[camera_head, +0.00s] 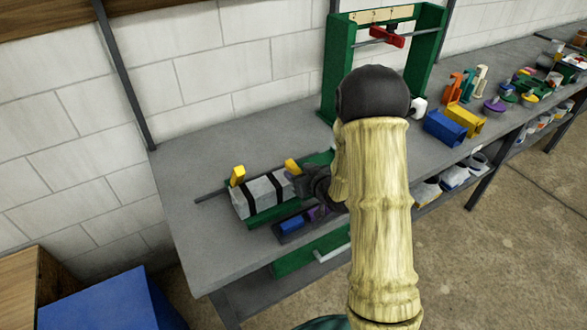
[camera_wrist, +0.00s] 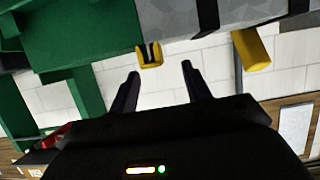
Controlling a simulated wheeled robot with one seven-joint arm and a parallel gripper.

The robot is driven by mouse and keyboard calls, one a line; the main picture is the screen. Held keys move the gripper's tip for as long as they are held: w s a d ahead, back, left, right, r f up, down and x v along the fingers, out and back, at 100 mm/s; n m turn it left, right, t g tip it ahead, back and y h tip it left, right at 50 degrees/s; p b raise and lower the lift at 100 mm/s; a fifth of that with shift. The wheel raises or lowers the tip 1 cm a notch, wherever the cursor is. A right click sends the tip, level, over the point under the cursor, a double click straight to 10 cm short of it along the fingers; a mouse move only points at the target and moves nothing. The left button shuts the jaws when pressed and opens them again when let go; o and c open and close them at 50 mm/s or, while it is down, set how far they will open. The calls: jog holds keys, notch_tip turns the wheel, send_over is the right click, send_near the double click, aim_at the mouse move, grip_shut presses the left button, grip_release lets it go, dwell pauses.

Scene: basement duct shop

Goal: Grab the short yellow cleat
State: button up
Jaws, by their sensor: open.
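Two yellow cleats stand up from a grey block with dark bands. The shorter-looking cleat (camera_head: 291,167) is at the block's right end in the head view, close to my gripper (camera_head: 312,183). In the wrist view this cleat (camera_wrist: 149,58) lies just beyond and between the fingertips of my gripper (camera_wrist: 160,70), nearer the left finger. The other cleat (camera_head: 238,175) is at the block's left end; it looks longer in the wrist view (camera_wrist: 251,50), right of the fingers. My gripper is open and empty, and partly hidden behind my arm in the head view.
The grey block (camera_head: 262,196) sits on a green base on the bench (camera_head: 185,215). A dark tray (camera_head: 280,236) with a blue piece is in front of it. A tall green frame (camera_head: 335,75) stands behind right. Blue and yellow parts (camera_head: 445,128) lie farther right.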

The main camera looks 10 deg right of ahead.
aim_at(295, 168)
jog(key=x, duration=0.1)
jog(key=p+x, duration=0.1)
jog(key=x, duration=0.1)
jog(key=p+x, duration=0.1)
jog(key=shift+w+d+f, duration=0.15)
jog(key=shift+w+d, duration=0.2)
jog(key=shift+w, duration=0.05)
jog(key=shift+w+a+f, duration=0.15)
jog(key=shift+w+f, duration=0.05)
jog(key=shift+s, duration=0.1)
grip_shut()
notch_tip(295, 168, up, 10)
jog(key=shift+r+b, duration=0.1)
jog(key=shift+b, duration=0.65)
